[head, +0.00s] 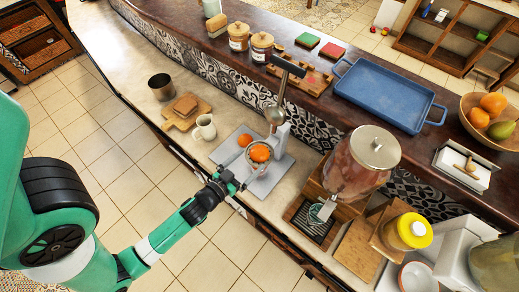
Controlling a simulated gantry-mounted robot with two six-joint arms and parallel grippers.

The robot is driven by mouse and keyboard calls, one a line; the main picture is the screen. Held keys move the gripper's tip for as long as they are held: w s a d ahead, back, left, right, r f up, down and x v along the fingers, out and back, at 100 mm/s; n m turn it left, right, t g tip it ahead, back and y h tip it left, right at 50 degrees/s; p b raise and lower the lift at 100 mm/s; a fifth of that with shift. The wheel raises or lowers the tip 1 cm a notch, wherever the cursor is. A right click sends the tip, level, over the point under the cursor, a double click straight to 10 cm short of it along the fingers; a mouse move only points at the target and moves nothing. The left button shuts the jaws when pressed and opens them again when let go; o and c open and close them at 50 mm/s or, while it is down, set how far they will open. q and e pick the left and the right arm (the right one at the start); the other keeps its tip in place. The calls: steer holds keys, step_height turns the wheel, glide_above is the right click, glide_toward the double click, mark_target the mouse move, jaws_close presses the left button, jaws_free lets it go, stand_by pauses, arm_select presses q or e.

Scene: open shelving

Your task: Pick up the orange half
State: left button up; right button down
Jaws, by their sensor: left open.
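An orange half (260,153) shows its cut face on the citrus press (281,150), which stands on a grey mat (222,152) on the lower counter. A second, smaller orange piece (245,140) is just behind it to the left. My left gripper (237,180) comes in from the lower left, over the counter's front edge. It is open, small in the view, and just short of the press and the orange half. I see nothing between its fingers. My right gripper is not in view.
A blue tray (385,97) lies on the raised bar behind.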

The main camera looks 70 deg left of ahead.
mark_target(259, 151)
arm_select(q)
steer(key=shift+w+a+p, duration=0.15)
steer(key=shift+p, duration=0.15)
steer(key=shift+w+a+p, duration=0.75)
steer(key=shift+w+p, duration=0.2)
steer(key=shift+w+a+f, duration=0.3)
steer(key=shift+w, duration=0.2)
steer(key=shift+w+a+f, duration=0.25)
steer(key=shift+w, duration=0.25)
steer(key=c, duration=1.2)
